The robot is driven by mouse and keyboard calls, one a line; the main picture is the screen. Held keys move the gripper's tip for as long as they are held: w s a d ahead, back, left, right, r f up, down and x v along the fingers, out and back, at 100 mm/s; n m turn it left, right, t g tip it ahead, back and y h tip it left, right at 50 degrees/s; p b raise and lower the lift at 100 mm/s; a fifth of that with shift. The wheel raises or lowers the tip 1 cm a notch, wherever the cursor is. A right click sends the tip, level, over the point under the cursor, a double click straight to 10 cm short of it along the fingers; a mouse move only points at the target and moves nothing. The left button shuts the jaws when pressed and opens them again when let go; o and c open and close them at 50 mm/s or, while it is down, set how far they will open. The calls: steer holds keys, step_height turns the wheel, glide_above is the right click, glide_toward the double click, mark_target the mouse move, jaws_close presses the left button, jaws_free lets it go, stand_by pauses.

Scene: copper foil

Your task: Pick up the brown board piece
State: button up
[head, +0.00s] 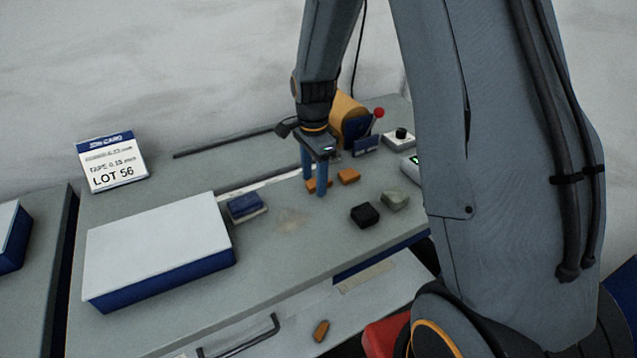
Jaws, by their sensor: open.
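Small orange-brown pieces lie in the head view. One brown piece (312,185) is on the grey bench top, at my gripper's fingertips and partly hidden by a finger. A second brown piece (348,176) lies just right of it, apart from the fingers. A third brown piece (321,331) lies on the lower surface at the front. I cannot tell which one is the board piece. My gripper (315,187) points down with its two blue fingers apart, low at the bench around the first piece. I cannot tell whether they touch it.
A black block (365,215) and a grey-green block (395,200) lie right of the gripper. A blue block (244,206) and a large white-topped box (158,246) stand left. Behind are an orange roll (347,113) and a red-knobbed lever (377,115). The front-middle bench is clear.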

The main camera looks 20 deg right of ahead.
steer(key=c, duration=1.1)
steer(key=shift+r, duration=0.1)
steer(key=shift+c, duration=0.2)
